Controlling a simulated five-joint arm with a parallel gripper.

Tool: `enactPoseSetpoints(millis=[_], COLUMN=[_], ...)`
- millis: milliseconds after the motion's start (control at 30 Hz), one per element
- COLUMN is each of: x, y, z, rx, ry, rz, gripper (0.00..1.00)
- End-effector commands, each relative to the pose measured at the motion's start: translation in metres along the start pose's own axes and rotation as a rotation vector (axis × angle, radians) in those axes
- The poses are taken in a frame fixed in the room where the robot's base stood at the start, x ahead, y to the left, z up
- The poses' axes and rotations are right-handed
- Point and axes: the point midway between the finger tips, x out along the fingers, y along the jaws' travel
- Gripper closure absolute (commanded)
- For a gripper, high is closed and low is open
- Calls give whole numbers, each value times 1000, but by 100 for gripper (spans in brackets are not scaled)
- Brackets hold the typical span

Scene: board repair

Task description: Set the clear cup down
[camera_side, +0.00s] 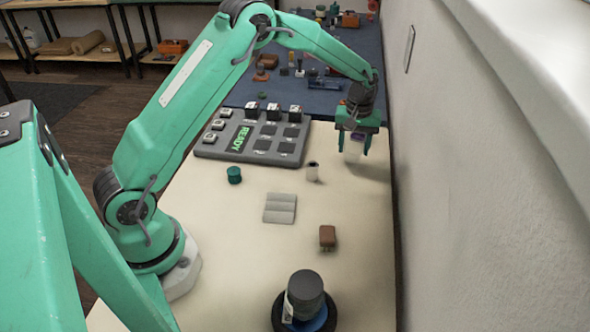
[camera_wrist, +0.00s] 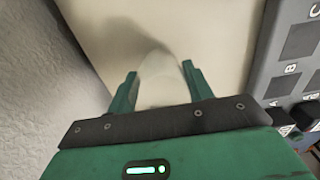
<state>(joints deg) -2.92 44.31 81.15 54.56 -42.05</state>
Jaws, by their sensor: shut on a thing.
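My gripper (camera_side: 355,137) is at the far right of the cream table, close to the wall, pointing down. It is shut on the clear cup (camera_side: 353,152), a pale translucent cup between the fingers. In the wrist view the cup (camera_wrist: 160,80) shows as a hazy, see-through shape between the two green fingers of my gripper (camera_wrist: 161,88). The cup hangs low over the cream table surface (camera_side: 210,205). I cannot tell whether its bottom touches the table.
A grey board (camera_side: 205,150) with a READY display lies left of my gripper. A small white-and-dark cylinder (camera_side: 313,171), a green cylinder (camera_side: 234,175), a grey ridged block (camera_side: 280,208), a brown block (camera_side: 327,237) and a dark round stand (camera_side: 305,300) are nearby. The wall (camera_side: 480,200) is close on the right.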

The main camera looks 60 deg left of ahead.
Motion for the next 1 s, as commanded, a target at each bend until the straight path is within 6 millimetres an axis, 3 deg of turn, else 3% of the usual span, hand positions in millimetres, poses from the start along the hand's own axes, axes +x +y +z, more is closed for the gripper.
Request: enactPoseSetpoints(millis=[133, 600, 633, 733, 1000], x=[14, 20, 20, 20, 19], y=[0, 0, 0, 0, 0], z=[0, 0, 0, 0, 0], rx=[0, 0, 0, 0, 0], ry=[-1, 0, 0, 0, 0], rz=[-1, 0, 0, 0, 0], gripper=[71, 71, 45, 27, 27])
